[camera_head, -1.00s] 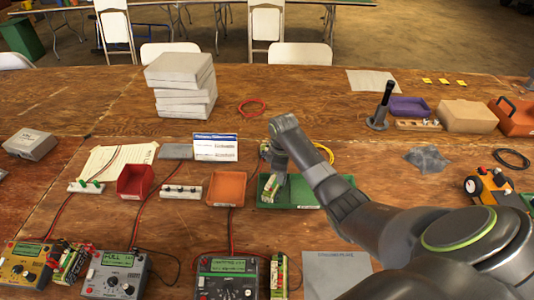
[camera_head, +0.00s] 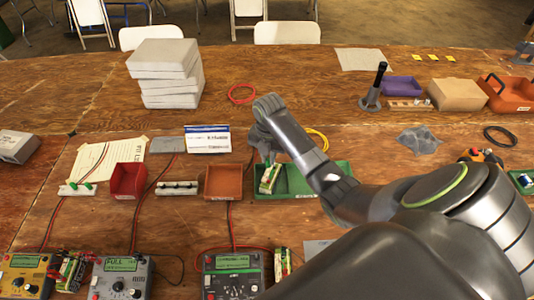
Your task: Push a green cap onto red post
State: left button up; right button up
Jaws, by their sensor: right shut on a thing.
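My right gripper (camera_head: 267,159) is over the left end of a green tray (camera_head: 310,181). It is shut on a small green-and-white battery pack (camera_head: 269,179), which is tilted. My forearm partly hides the tray, and the fingertips are hard to make out. Small green caps (camera_head: 86,185) show on a white strip (camera_head: 65,189) at the left. Battery packs stand beside the yellow charger (camera_head: 28,276) and the dark charger (camera_head: 233,277). A red post cannot be made out clearly. My left gripper is not in view.
A red bin (camera_head: 128,180), another white strip (camera_head: 177,188) and an orange tray (camera_head: 223,182) stand left of the green tray. A grey charger (camera_head: 122,278) is at the front. Red and black cables cross the table. A stack of white boxes (camera_head: 168,73) stands behind.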

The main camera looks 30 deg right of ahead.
aim_at(268, 163)
jog(key=shift+f+b, duration=2.4)
jog(key=shift+b, duration=0.3)
jog(key=shift+f+b, duration=0.4)
jog(key=shift+f, duration=0.7)
jog(key=shift+r+p, duration=0.1)
jog(key=shift+p, duration=0.35)
jog(key=shift+f+p, duration=0.25)
jog(key=shift+p, duration=0.4)
jog(key=o, duration=0.9)
jog(key=shift+c, duration=0.2)
jog(key=shift+o, duration=1)
